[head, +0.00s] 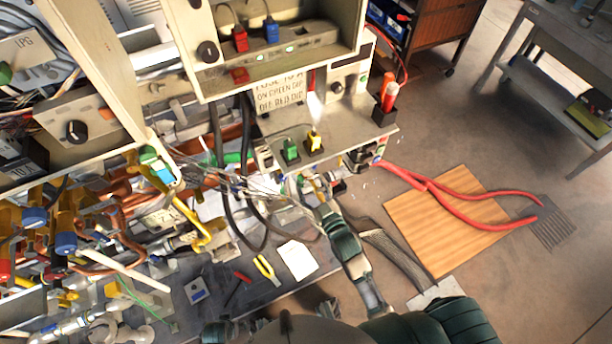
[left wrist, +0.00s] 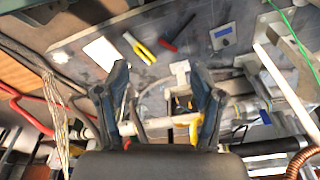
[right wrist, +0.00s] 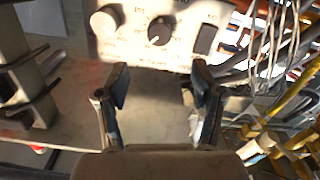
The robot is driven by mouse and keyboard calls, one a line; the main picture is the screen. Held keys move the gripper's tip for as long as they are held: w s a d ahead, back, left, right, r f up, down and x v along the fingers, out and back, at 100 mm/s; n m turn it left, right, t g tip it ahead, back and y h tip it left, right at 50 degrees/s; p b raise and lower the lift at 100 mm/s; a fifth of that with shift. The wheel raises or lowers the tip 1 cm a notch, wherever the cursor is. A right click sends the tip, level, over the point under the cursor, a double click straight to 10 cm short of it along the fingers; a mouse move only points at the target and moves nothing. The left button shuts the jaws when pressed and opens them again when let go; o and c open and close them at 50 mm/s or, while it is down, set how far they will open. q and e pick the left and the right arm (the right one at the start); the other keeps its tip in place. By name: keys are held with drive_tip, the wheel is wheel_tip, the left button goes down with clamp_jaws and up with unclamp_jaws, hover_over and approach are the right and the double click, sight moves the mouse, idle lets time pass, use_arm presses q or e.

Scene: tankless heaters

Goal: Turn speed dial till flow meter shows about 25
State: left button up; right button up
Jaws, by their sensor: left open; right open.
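A black dial (right wrist: 160,30) with a pale pointer sits on a light panel in the right wrist view. A round white knob (right wrist: 104,22) is left of it and a dark rocker switch (right wrist: 206,38) right of it. I cannot read which is the speed dial. My right gripper (right wrist: 160,76) is open and empty, just below the panel and apart from the dial; in the head view it is in front of the bench (head: 312,186). My left gripper (left wrist: 160,72) is open and empty over the bench. I cannot make out a flow meter reading.
Black knobs (head: 208,52) show on the upper housing and on a left panel (head: 77,131). Loose wires and copper pipes crowd the bench. Yellow pliers (head: 266,268) and white paper (head: 297,260) lie there.

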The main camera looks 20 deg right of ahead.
drive_tip(key=shift+s, duration=0.15)
idle(0.4)
drive_tip(key=s+d+f+m+g+h+p, duration=0.15)
drive_tip(key=s+f+g, duration=0.4)
drive_tip(key=f, duration=0.75)
drive_tip(key=s+d+f+g+p, duration=0.15)
drive_tip(key=s+f+g, duration=0.4)
drive_tip(key=f, duration=0.75)
use_arm(q)
drive_tip(key=s+f, duration=0.3)
drive_tip(key=f, duration=0.4)
drive_tip(key=shift+s+a+f, duration=0.2)
drive_tip(key=shift+s+a, duration=0.05)
drive_tip(key=shift+s, duration=0.15)
use_arm(e)
drive_tip(key=s+d+f+g+h, duration=0.1)
drive_tip(key=s+d+f+g, duration=0.1)
drive_tip(key=s+f, duration=0.4)
drive_tip(key=s+d+f+m+g, duration=0.1)
drive_tip(key=s+f, duration=0.6)
drive_tip(key=s, duration=0.8)
drive_tip(key=shift+d+g+h, duration=0.35)
drive_tip(key=shift+d+g, duration=0.1)
drive_tip(key=shift+g, duration=0.55)
drive_tip(key=shift+w+f, duration=0.1)
